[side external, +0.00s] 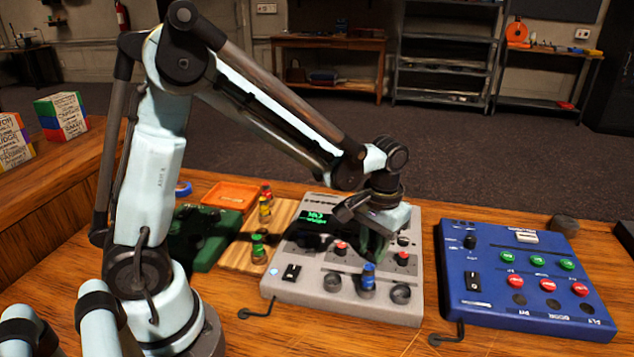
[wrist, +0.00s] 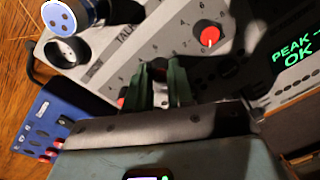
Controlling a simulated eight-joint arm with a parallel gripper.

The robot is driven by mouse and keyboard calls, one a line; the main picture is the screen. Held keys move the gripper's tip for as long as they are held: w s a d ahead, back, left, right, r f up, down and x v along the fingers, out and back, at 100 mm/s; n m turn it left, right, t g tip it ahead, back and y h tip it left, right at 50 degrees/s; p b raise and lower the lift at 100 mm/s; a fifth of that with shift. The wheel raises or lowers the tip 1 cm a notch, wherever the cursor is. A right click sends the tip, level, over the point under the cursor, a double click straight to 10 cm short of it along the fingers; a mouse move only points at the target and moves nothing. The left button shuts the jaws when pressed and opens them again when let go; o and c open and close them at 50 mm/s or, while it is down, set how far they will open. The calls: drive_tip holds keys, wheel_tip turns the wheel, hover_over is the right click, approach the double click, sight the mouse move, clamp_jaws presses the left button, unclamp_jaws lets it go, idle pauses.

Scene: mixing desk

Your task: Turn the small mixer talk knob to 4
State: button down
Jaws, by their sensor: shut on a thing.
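The small grey mixer (side external: 316,285) lies on the wooden desk, with its face up. My gripper (side external: 374,250) points down onto its middle, between two red-capped knobs. In the wrist view my gripper's green fingers (wrist: 162,68) are close together at the panel, beside the printed TALK label (wrist: 125,38). Scale digits are printed around the fingers, but the knob's pointer and setting cannot be read.
A red knob (side external: 340,248) and a blue knob (side external: 367,278) stand close to the fingers. The mixer's green display (wrist: 295,50) reads "PEAK - OK". A blue control box (side external: 520,280) is at right.

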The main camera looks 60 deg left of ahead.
sight(372, 252)
drive_tip(key=m, duration=0.5)
drive_tip(key=shift+m, duration=0.4)
drive_tip(key=m, duration=0.4)
drive_tip(key=shift+m, duration=0.7)
drive_tip(key=c, duration=1)
unclamp_jaws()
drive_tip(key=r, duration=1.2)
drive_tip(key=shift+s+d, duration=0.25)
drive_tip(key=shift+t, duration=0.3)
